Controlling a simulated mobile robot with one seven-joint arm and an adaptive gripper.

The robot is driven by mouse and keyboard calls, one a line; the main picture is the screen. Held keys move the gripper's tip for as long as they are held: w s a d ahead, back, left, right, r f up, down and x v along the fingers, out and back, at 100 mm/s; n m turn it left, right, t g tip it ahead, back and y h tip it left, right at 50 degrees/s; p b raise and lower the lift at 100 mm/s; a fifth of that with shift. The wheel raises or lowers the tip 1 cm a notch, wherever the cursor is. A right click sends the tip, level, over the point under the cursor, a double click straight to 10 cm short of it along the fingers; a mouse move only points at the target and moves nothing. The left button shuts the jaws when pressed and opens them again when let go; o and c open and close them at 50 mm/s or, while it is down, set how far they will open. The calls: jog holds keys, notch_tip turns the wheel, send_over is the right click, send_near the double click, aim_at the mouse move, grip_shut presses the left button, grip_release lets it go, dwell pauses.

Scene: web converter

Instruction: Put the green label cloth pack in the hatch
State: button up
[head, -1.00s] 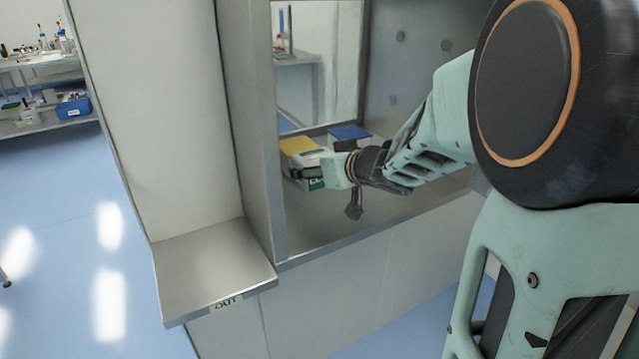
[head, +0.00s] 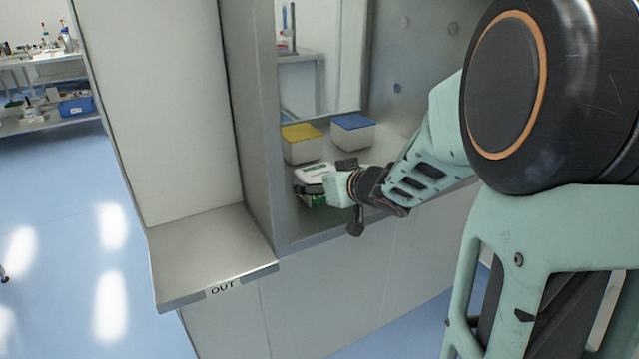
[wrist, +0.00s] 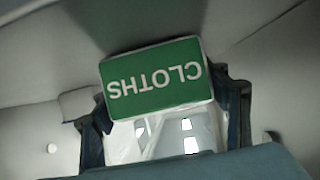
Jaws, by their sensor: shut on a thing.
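The green label cloth pack (head: 312,198) is white with a green side. In the head view it is inside the hatch (head: 296,226), near its front left. The wrist view shows its green face with the word CLOTHS (wrist: 155,78), upside down in the picture. My gripper (head: 322,186) is shut on the pack, with one finger on each side in the wrist view. My gripper hides part of the pack in the head view. I cannot tell whether the pack touches the hatch floor.
A yellow-topped white box (head: 302,150) and a blue-topped white box (head: 352,138) stand farther back in the hatch. A dividing wall (head: 254,130) separates the hatch from an empty shelf labelled OUT (head: 215,255) on the left. Bare hatch floor shows around the pack.

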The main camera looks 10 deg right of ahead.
jog(key=shift+f, duration=0.15)
jog(key=o, duration=1.4)
jog(key=shift+s+d+r+p, duration=0.1)
jog(key=shift+s+r+p, duration=0.1)
jog(key=shift+r+p, duration=0.2)
jog(key=p+v, duration=0.7)
jog(key=v, duration=0.3)
jog(key=shift+s+r, duration=0.1)
jog(key=shift+r, duration=0.05)
jog(key=shift+s+d+r+p, duration=0.1)
jog(key=shift+s+d+p, duration=0.1)
jog(key=shift+s+p, duration=0.3)
